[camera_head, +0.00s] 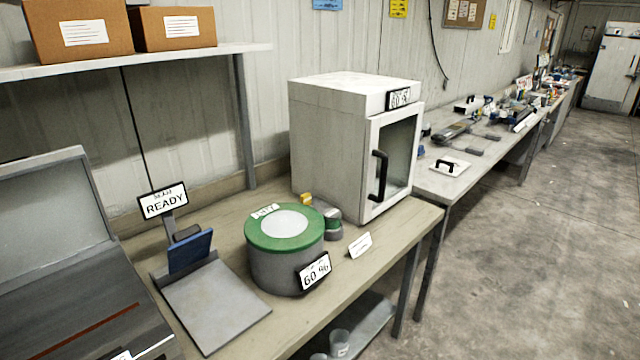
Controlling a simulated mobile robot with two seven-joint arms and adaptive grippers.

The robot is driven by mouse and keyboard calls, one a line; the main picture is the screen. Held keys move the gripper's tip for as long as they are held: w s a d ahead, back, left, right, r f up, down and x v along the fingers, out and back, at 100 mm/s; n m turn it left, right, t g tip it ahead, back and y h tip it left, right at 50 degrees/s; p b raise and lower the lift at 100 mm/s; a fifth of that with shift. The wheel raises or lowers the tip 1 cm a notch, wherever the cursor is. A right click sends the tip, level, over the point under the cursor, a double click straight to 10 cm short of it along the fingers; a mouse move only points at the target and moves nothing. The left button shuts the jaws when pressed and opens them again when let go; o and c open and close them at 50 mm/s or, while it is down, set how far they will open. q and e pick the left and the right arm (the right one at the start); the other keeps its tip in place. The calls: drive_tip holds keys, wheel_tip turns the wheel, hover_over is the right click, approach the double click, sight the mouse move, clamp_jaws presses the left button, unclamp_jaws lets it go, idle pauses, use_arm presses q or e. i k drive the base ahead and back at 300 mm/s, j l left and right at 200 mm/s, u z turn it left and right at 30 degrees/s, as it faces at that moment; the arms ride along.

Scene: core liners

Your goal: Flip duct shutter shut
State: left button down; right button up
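I cannot pick out a duct shutter with certainty in the head view. A grey unit (75,285) at the left edge has a raised light panel (55,205) and a dark bed with a thin red-brown bar. Beside it, a flat grey plate (215,303) carries a tilted blue piece (190,251) and a sign reading READY (163,201). A round grey drum (285,262) with a green-rimmed top stands right of the plate. Neither of my grippers is in view.
A white cabinet (335,150) with a shut glass door stands at the back of the bench (395,235). Small containers sit between drum and cabinet. A shelf (140,60) with two cardboard boxes hangs upper left. A second bench with tools runs right; the floor (540,260) is clear.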

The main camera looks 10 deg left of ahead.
sight(305, 199)
drive_tip(key=i+l+z, duration=0.1)
drive_tip(key=i+l, duration=0.65)
drive_tip(key=i, duration=0.2)
drive_tip(key=l+z, duration=0.05)
